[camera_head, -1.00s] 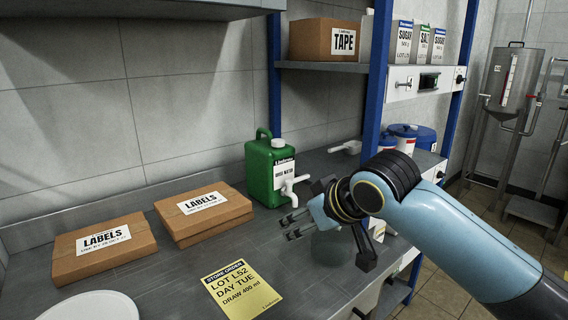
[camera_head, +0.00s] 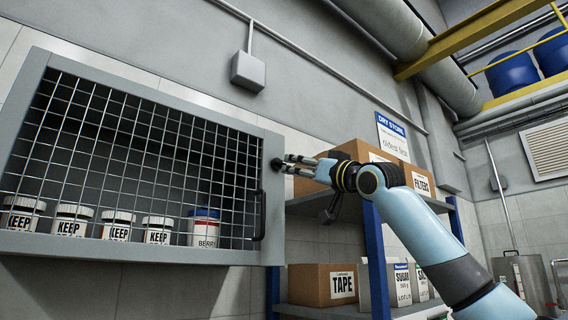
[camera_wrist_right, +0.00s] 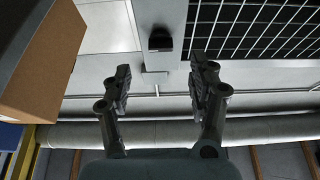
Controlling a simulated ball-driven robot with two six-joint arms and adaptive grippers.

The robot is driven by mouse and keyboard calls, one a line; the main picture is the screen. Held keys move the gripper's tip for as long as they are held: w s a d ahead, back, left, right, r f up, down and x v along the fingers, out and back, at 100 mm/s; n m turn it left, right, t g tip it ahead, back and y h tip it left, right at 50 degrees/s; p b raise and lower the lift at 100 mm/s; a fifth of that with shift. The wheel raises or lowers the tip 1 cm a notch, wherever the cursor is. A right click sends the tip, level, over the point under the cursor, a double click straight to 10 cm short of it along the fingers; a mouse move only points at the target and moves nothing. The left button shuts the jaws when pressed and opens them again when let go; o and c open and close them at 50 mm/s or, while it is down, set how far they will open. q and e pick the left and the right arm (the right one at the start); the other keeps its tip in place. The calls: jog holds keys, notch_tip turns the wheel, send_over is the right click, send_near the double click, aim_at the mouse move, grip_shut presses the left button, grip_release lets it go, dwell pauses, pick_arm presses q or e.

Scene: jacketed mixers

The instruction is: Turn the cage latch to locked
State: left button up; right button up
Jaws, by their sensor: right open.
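The wall cage (camera_head: 272,215) is a grey frame with a wire mesh front, at the left in the head view. The cage latch (camera_head: 277,164) is a small dark knob on the frame's right side; it also shows in the right wrist view (camera_wrist_right: 160,41). Whether it is turned to locked is too small to tell. My right gripper (camera_head: 290,164) is just right of the latch in the head view. In the right wrist view, the gripper (camera_wrist_right: 160,70) is open and empty, with the latch ahead between its fingers. My left gripper is not in view.
Several jars labelled KEEP (camera_head: 117,225) and a BERRY jar (camera_head: 204,227) stand behind the mesh. A dark handle (camera_head: 259,214) is on the cage front. Shelving with cardboard boxes (camera_head: 352,158) and a TAPE box (camera_head: 318,286) stands at right, near my right arm.

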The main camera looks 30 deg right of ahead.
aim_at(280, 164)
jog(key=p+x, duration=0.2)
jog(key=x, duration=0.4)
jog(key=shift+w+r+p, duration=0.2)
jog(key=shift+w+p, duration=0.05)
jog(key=shift+p, duration=0.15)
jog(key=shift+w+a, duration=0.1)
jog(key=shift+w, duration=0.5)
jog(key=c, duration=1.2)
jog(key=shift+o, duration=0.2)
